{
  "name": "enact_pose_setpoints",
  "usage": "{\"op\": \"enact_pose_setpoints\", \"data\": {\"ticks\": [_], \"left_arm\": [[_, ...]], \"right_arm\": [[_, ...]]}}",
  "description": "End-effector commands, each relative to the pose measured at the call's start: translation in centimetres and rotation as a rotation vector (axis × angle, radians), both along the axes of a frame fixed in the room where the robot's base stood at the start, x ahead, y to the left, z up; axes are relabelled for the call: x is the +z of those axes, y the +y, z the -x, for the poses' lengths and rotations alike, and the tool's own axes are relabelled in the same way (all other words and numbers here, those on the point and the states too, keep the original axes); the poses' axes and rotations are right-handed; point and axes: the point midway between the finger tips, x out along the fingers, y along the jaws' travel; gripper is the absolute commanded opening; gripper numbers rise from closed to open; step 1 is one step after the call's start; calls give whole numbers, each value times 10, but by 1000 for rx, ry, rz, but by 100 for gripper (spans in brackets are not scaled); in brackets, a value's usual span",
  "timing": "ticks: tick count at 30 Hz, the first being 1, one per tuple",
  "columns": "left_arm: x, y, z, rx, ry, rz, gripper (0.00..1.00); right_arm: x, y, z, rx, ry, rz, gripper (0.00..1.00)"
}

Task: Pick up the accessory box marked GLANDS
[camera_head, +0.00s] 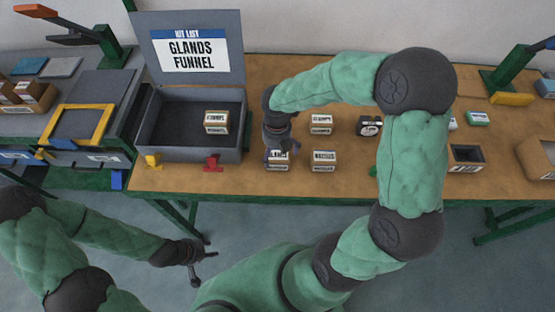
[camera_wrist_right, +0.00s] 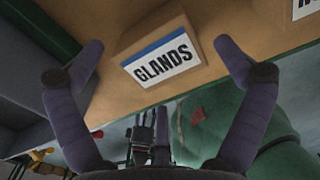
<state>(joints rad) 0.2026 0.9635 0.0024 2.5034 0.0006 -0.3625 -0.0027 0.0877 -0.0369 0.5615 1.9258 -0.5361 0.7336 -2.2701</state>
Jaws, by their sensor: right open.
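The GLANDS box (camera_wrist_right: 160,58) is a small brown carton with a blue-striped white label, on the tabletop near its front edge. In the head view the box (camera_head: 277,167) is partly hidden under my right gripper (camera_head: 278,152). In the wrist view the right gripper (camera_wrist_right: 158,46) is open, with one finger on each side of the box and visible gaps to it. My left gripper (camera_head: 198,266) hangs empty over the floor in front of the table, its fingers apart.
An open grey case (camera_head: 190,152) holds one small box (camera_head: 216,122); its lid (camera_head: 190,80) lists GLANDS and FUNNEL. Another small box (camera_head: 324,161) stands close to the right of the GLANDS box, with one (camera_head: 321,124) behind. My right arm hides part of the table.

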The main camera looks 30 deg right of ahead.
Motion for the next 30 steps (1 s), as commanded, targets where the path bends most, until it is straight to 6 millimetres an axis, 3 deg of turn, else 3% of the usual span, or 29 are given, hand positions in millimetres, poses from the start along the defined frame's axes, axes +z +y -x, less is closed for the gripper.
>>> {"op": "enact_pose_setpoints", "data": {"ticks": [1,6,14,21,22,30], "left_arm": [[-8,0,0,0,0,0,40],[-18,0,0,0,0,0,40],[-18,0,0,0,0,0,40],[-18,0,0,0,0,0,40],[-18,0,0,0,0,0,40],[-18,0,0,0,0,0,40]], "right_arm": [[-12,-2,0,-1,2,0,100],[-33,-2,0,-1,2,-1,100],[-34,-2,0,-1,-1,-1,100],[-34,-2,0,-1,-1,-1,35],[-34,-2,0,-1,0,-1,30],[-34,-2,0,0,0,-1,30]]}}
